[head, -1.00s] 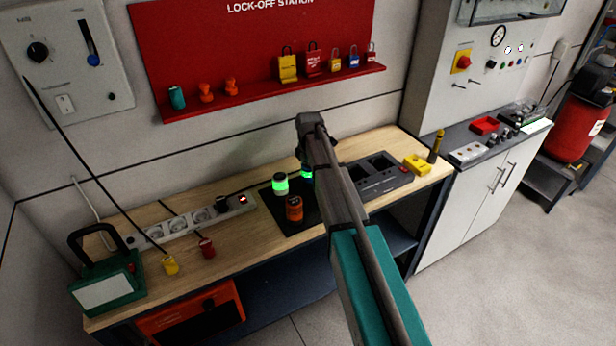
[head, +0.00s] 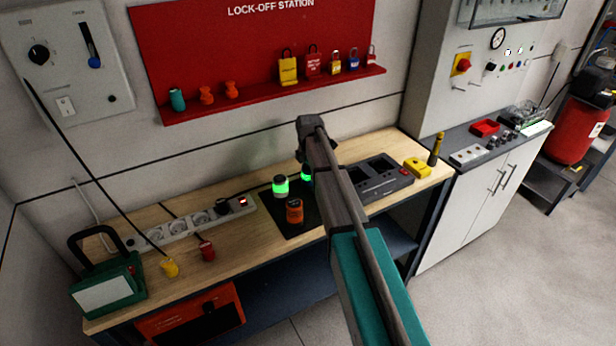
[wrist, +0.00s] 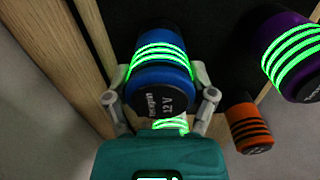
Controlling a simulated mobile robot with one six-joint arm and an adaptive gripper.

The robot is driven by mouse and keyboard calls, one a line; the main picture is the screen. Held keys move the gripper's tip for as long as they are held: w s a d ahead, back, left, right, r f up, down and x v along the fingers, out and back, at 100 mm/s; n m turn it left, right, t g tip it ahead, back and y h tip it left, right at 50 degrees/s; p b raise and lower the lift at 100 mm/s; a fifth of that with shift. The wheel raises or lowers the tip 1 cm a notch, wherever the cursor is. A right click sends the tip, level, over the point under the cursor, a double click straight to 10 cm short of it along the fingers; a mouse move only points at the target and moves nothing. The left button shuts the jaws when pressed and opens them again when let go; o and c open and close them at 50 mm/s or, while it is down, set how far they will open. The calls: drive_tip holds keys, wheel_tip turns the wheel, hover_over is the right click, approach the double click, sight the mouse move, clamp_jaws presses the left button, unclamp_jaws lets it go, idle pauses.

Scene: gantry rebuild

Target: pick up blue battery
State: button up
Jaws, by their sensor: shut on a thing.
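The blue battery (wrist: 160,85), marked 12 V and ringed with glowing green stripes, fills the middle of the wrist view. My gripper (wrist: 160,98) is shut on it, with one grey finger on each side. I cannot tell whether the battery is clear of the black mat. In the head view my arm hides most of the gripper, and a green glow (head: 306,173) shows beside the arm's end. A purple battery (wrist: 293,55) with green stripes stands to the right in the wrist view. An orange battery (wrist: 248,127) with dark bands is below it.
The black mat (head: 276,217) lies on the wooden bench. A dark charger-like tray (head: 385,182) and a yellow box (head: 417,167) are to the right.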

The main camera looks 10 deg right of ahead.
drive_tip(key=shift+r, duration=0.15)
wheel_tip(320, 180, up, 3)
drive_tip(key=p, duration=0.3)
drive_tip(key=s+d+r+p, duration=0.2)
drive_tip(key=s+r+p, duration=0.7)
drive_tip(key=s, duration=0.4)
drive_tip(key=shift+s+r+p, duration=0.35)
drive_tip(key=shift+s+p, duration=0.05)
drive_tip(key=shift+p, duration=0.15)
drive_tip(key=shift+d, duration=0.1)
